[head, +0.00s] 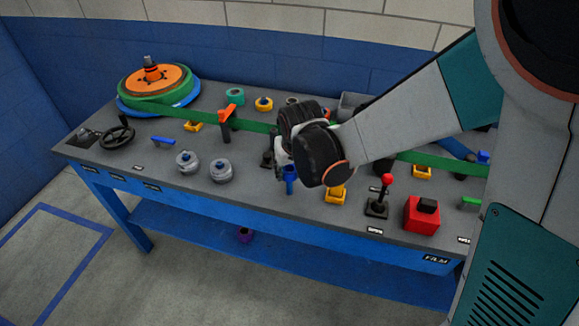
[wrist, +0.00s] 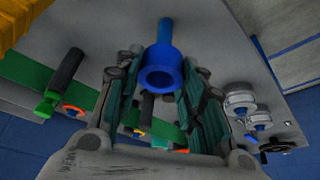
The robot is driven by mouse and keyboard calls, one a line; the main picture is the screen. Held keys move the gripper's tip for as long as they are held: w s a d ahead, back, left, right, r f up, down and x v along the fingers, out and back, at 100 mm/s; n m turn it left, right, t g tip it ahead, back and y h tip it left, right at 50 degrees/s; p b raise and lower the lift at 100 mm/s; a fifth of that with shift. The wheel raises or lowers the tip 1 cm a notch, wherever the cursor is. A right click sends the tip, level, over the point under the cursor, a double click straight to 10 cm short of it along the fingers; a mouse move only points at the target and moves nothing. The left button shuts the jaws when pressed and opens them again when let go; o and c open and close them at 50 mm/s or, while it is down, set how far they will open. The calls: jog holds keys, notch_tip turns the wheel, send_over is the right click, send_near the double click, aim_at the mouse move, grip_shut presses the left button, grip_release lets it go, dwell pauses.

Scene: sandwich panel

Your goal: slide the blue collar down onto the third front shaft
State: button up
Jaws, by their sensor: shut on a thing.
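The blue collar (wrist: 160,72) is a thick ring between my fingers in the wrist view, its open end facing the camera. A narrower blue shaft (wrist: 165,31) lies in line beyond it. My gripper (wrist: 160,60) is shut on the collar. In the head view the collar (head: 290,172) shows just below my gripper (head: 284,160), with the blue shaft (head: 290,187) under it near the panel's front edge. The two look lined up and close; I cannot tell how far the collar is around the shaft. My wrist hides part of this area.
Two grey knobs (head: 187,162) (head: 221,171) stand left of the shaft. A yellow block (head: 335,194), a red-topped lever (head: 378,200) and a red box (head: 421,215) stand to the right. A green belt (head: 255,125) runs behind.

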aim_at(290, 182)
jog(key=shift+f+b, duration=0.95)
jog(key=shift+f, duration=0.15)
dwell(0.5)
jog(key=shift+f+b, duration=2)
jog(key=shift+f, duration=0.4)
jog(key=o, duration=1.1)
notch_tip(290, 182, up, 11)
jog(key=p, duration=0.8)
jog(key=shift+f, duration=0.2)
